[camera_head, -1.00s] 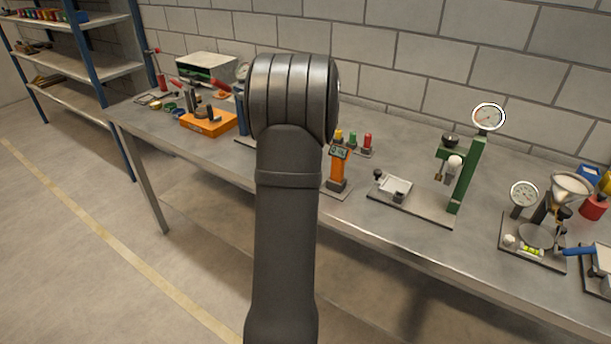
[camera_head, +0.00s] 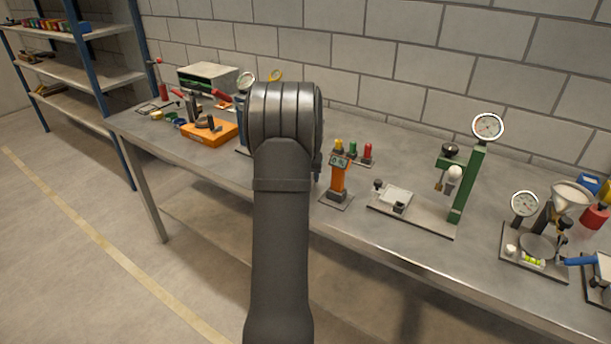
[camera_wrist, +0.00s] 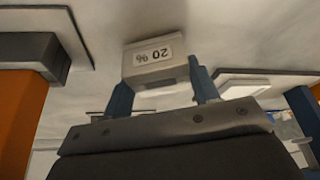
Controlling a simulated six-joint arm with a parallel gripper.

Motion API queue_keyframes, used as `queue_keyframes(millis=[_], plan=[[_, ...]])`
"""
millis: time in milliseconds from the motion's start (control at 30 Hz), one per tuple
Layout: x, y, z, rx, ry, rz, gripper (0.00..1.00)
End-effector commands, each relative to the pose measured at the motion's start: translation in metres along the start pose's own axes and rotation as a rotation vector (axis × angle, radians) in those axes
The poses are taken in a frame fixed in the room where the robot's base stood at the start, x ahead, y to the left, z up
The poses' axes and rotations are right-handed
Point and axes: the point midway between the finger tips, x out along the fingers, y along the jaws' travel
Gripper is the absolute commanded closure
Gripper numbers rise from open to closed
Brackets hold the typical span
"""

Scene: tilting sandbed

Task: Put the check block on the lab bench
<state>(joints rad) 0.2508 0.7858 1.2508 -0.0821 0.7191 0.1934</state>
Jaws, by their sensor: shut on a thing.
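The check block (camera_wrist: 155,57) is a pale grey block with a white label reading "20 %", upside down in the wrist view. My gripper (camera_wrist: 161,90) has two blue fingers, one on each side of the block, and is shut on it. In the head view my arm hides the gripper and the block. The lab bench (camera_head: 470,255) is a long grey metal table along the block wall. How far the block is from the bench cannot be told.
On the bench stand an orange box (camera_head: 209,131) at left, an orange post with a display (camera_head: 338,178), a green gauge stand (camera_head: 467,185) and a funnel device (camera_head: 571,195). Bare metal shows between them and along the front edge. A blue-framed shelf (camera_head: 92,75) stands at far left.

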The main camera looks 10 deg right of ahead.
Motion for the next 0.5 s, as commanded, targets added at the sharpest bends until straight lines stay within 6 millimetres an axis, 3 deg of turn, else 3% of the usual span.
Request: queue_keyframes(millis=[333,367,467,500], plan=[[0.0029,0.0,0.0005,0.0,0.003,0.0,0.77],[0.0036,0.0,0.0011,0.0,0.002,0.0,0.44],[0.0032,0.0,0.0009,0.0,0.002,0.0,0.24],[0.0032,0.0,0.0008,0.0,0.002,0.0,0.24]])
